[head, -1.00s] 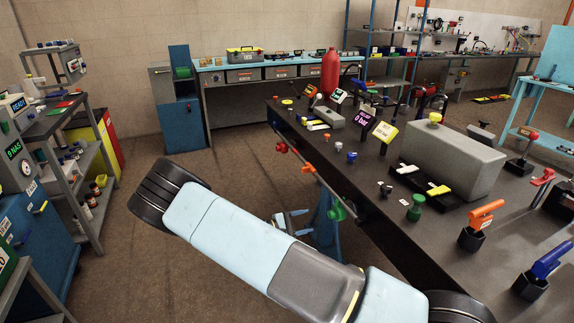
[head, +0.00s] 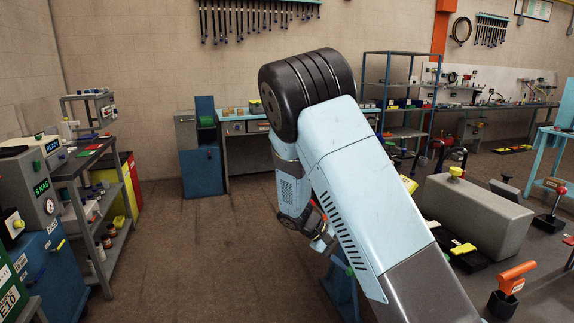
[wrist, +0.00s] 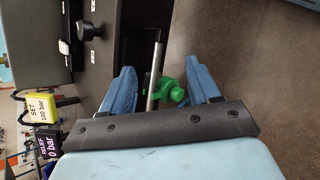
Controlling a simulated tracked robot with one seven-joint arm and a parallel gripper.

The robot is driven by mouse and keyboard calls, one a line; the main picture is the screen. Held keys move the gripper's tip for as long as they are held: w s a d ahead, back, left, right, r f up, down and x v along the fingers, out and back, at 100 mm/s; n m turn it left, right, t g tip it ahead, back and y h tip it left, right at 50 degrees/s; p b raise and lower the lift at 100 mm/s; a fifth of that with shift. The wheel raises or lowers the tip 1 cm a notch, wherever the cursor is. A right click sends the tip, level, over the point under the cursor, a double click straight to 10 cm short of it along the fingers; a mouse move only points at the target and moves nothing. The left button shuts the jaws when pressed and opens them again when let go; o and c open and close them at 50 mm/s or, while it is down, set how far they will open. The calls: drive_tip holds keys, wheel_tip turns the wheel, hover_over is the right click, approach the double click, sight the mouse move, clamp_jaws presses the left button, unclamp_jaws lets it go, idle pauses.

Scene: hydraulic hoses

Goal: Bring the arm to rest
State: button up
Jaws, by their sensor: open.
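My arm is raised and folded, filling the middle of the head view, with its light blue link and black elbow joint in front of the bench. My gripper (head: 325,243) hangs below the elbow, small and partly hidden by the arm. In the wrist view my gripper (wrist: 160,80) has two blue fingers spread apart, with nothing held between them. A green valve handle (wrist: 174,92) and a metal rod (wrist: 154,75) show behind the gap between the fingers; I cannot tell how far off they are.
The dark workbench (head: 545,262) stands at the right, carrying a grey box (head: 475,214) and an orange-handled tool (head: 517,278). A shelf cart (head: 118,240) and blue cabinet stand at the left. The brown floor (head: 190,255) between them is clear. A yellow gauge display (wrist: 38,107) shows in the wrist view.

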drive_tip(key=s+d+r+m+t+y, duration=0.25)
drive_tip(key=s+r+y, duration=0.25)
drive_tip(key=s+r, duration=0.6)
drive_tip(key=s+d+r+m+t+y, duration=0.1)
drive_tip(key=s+d+r+m+y, duration=0.25)
drive_tip(key=s+r, duration=0.75)
drive_tip(key=s+r+t+y, duration=0.1)
drive_tip(key=s+r+t, duration=0.2)
drive_tip(key=s+r, duration=0.3)
drive_tip(key=shift+r, duration=0.6)
drive_tip(key=shift+a, duration=0.1)
drive_tip(key=shift+c, duration=0.2)
